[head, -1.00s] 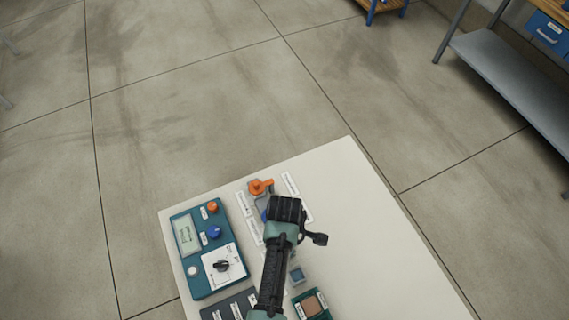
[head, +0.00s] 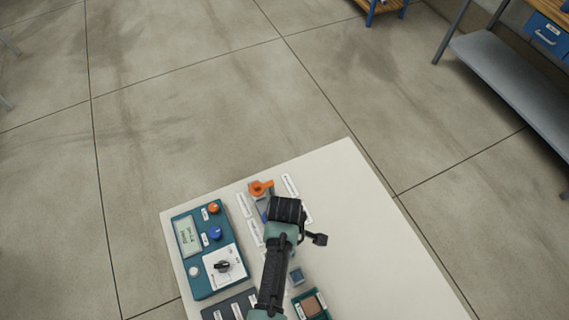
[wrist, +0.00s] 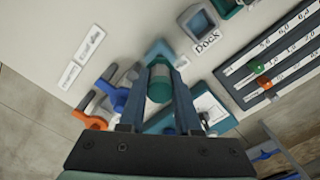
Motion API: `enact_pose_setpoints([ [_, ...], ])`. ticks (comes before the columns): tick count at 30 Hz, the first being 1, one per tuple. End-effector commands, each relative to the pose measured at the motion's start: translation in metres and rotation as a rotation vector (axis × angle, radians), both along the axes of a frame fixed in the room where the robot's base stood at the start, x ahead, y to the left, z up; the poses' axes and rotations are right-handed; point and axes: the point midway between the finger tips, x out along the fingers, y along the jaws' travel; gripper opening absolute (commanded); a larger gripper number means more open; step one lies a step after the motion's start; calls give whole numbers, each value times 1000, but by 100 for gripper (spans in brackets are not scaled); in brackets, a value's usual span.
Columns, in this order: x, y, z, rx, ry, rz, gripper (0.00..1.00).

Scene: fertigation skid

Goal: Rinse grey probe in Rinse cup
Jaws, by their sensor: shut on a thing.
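In the wrist view my gripper (wrist: 158,100) is shut on a short cylinder (wrist: 159,84), teal at the near end with a grey part beyond it. It looks like the grey probe, though most of its length is hidden. A teal square-edged fitting (wrist: 157,47) shows just past it. I cannot tell whether this is the Rinse cup, or whether the probe is inside it or above it. In the head view my wrist (head: 287,210) covers the fingers and the probe. A grey square holder labelled Dock (wrist: 197,24) stands to the right in the wrist view.
An orange handle (head: 261,188) and a blue one (wrist: 117,96) sit beside my gripper. A teal control box (head: 203,262) with display and knobs is on the left. A dark scale panel (wrist: 270,62) and green tray (head: 312,304) are near. The table's right side (head: 385,250) is clear.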

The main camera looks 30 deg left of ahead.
Motion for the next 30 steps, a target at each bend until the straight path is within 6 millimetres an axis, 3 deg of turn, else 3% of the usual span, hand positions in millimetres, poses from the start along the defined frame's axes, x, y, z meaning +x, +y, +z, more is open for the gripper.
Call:
enact_pose_setpoints([
  [17, 0, 0, -17, 0, 1, 0, 0],
  [30, 0, 0, -8, 0, 0, 0, 0],
])
